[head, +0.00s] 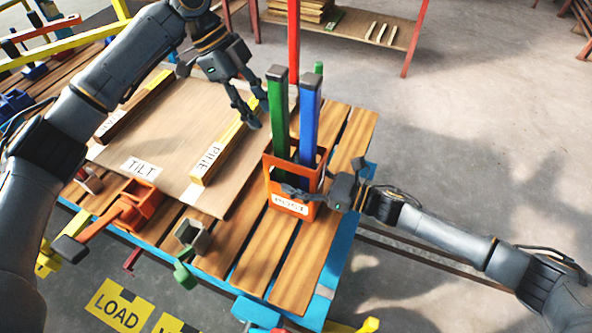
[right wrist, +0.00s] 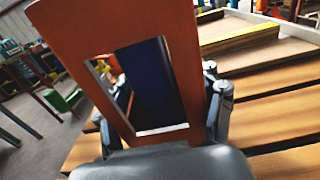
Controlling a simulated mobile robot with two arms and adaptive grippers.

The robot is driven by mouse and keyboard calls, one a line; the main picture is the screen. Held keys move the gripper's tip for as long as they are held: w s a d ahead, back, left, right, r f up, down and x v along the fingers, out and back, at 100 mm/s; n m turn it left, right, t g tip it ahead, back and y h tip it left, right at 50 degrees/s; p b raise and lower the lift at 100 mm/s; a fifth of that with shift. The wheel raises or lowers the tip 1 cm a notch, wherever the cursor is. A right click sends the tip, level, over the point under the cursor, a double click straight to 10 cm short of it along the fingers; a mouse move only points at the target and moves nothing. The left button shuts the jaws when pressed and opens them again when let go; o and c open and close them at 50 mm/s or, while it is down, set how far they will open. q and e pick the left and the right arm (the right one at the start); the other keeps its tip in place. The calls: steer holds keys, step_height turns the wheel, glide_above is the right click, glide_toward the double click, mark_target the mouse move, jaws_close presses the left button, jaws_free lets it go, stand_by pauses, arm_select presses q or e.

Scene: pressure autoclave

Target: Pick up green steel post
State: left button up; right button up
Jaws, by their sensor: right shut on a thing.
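A green steel post (head: 279,125) stands upright in an orange holder labelled POST (head: 270,186), beside a blue post (head: 308,125). Through the holder's window, the right wrist view shows a dark blue post (right wrist: 148,85). My left gripper (head: 256,108) hangs open and empty, left of the green post's upper part. The lower ends of the posts are hidden inside the holder.
A tall red post (head: 293,40) rises behind the green one. A wooden board (head: 180,120) carries yellow bars marked PINE (head: 225,150), on a slatted pallet table (head: 345,150). Orange and green fixtures line the front edge.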

arm_select(q)
step_height(320, 180, down, 9)
steer(key=w+a+m+t+y, duration=0.1)
steer(key=w+a+t, duration=0.1)
steer(key=t, duration=0.1)
steer(key=m+t+h, duration=0.3)
steer(key=m+t, duration=1.3)
steer(key=m, duration=0.1)
glide_toward(280, 143)
steer(key=x, duration=1.1)
steer(key=shift+w+d, duration=0.1)
steer(key=shift+w, duration=0.2)
jaws_close()
